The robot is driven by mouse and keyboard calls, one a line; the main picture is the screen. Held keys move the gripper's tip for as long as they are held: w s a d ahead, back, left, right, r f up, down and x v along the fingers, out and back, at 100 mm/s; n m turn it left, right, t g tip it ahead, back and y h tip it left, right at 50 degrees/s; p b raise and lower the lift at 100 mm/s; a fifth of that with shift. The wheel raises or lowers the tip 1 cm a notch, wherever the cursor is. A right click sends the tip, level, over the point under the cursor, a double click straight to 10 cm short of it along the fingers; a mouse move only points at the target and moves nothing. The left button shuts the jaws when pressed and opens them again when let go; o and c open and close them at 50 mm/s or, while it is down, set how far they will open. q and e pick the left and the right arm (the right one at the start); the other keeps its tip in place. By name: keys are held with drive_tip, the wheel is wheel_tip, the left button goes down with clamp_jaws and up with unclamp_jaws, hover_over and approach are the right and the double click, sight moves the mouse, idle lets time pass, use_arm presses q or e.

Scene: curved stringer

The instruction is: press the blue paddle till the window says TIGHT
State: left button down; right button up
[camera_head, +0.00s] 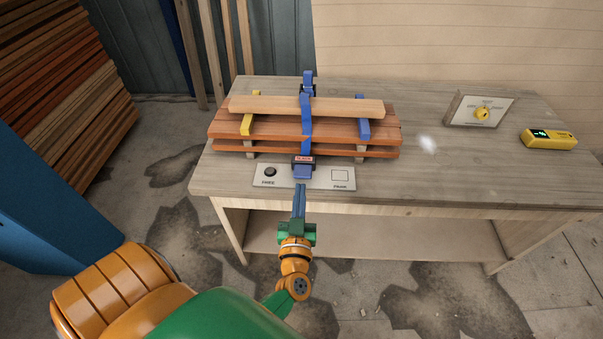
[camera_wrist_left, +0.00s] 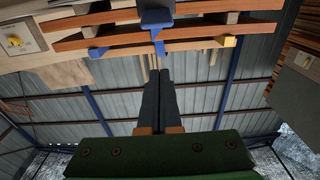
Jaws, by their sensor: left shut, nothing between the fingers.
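A blue clamp strap (camera_head: 306,125) runs over a stack of curved wooden boards (camera_head: 225,127) on the workbench. At its front end is a small window (camera_head: 303,160) with red lettering that seems to read SLACK, though it is tiny. The blue paddle (camera_head: 302,173) sticks out just below the window; a blue block that looks like it shows in the left wrist view (camera_wrist_left: 157,19). My left gripper (camera_head: 300,187) is shut and empty, its fingertips just in front of the paddle, with a small gap apparent in the left wrist view (camera_wrist_left: 156,72). My right gripper is not in view.
A pale plate (camera_head: 320,177) under the paddle carries a black knob (camera_head: 270,172) marked FREE and a square at right. A board with a yellow dial (camera_head: 481,113) and a yellow device (camera_head: 548,139) stand at right. The bench (camera_head: 440,175) between is clear.

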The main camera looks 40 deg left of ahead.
sight(302, 176)
use_arm(q)
drive_tip(key=b+x, duration=0.1)
drive_tip(key=x, duration=0.2)
drive_tip(key=b+x, duration=0.1)
drive_tip(key=x, duration=0.2)
drive_tip(key=b+x, duration=0.1)
drive_tip(key=x, duration=0.2)
drive_tip(key=shift+f, duration=0.2)
wheel_tip(302, 176, down, 3)
drive_tip(key=b, duration=0.3)
drive_tip(key=shift+r, duration=0.15)
drive_tip(key=shift+s+d+f+b, duration=0.1)
drive_tip(key=shift+s+f+b, duration=0.25)
drive_tip(key=shift+b, duration=0.1)
